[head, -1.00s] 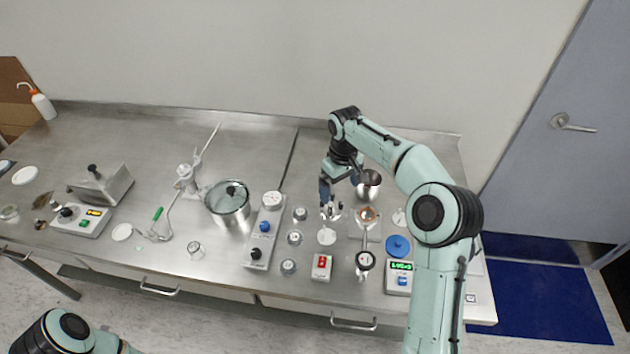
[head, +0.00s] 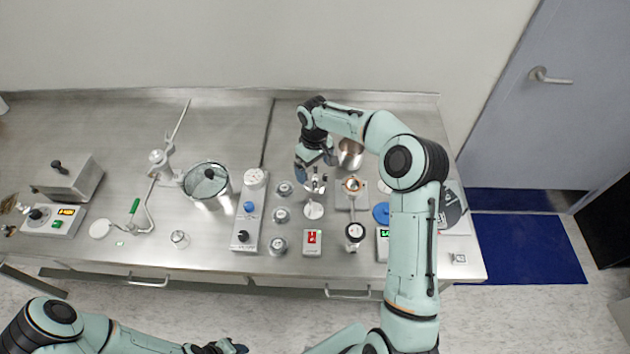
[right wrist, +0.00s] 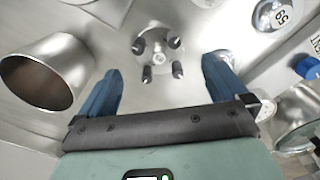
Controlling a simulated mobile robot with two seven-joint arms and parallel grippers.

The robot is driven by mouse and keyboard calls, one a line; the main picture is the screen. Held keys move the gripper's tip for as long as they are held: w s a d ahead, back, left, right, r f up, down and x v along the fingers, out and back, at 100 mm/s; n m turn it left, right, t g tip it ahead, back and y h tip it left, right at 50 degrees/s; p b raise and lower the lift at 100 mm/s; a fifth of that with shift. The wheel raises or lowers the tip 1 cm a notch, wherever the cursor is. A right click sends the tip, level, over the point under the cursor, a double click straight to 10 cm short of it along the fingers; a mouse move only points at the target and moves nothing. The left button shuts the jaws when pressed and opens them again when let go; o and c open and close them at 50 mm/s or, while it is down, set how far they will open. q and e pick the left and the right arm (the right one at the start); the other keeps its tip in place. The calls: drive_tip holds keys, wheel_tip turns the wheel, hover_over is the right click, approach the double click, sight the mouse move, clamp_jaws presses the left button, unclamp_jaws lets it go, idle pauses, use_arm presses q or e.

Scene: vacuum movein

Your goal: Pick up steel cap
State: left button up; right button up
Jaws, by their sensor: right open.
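A round steel piece with dark-tipped upright posts stands on the bench; it shows in the head view (head: 316,184) and the right wrist view (right wrist: 158,46). It may be the steel cap, but I cannot tell for certain. My right gripper (head: 314,168) is above it. In the right wrist view, its blue fingers (right wrist: 161,68) are open and empty, with the piece framed just beyond the fingertips. A steel cup (head: 350,154) stands just right of the gripper; it also shows at left in the right wrist view (right wrist: 45,72). My left gripper (head: 226,347) is at the bottom edge, its jaws unclear.
Several small steel canisters (head: 281,215) stand left of the piece, beside a grey control box (head: 249,210). A red-switch box (head: 312,242) is in front, and a glass-lidded pot (head: 208,184) is farther left. The steel bench (head: 120,125) is clear at the back left.

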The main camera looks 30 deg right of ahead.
sight(315, 177)
wheel_tip(315, 177, down, 4)
drive_tip(key=shift+s+r, duration=0.1)
drive_tip(key=shift+s, duration=0.05)
drive_tip(key=shift+f, duration=0.4)
drive_tip(key=c, duration=1.1)
drive_tip(key=shift+r, duration=0.1)
drive_tip(key=shift+c, duration=0.2)
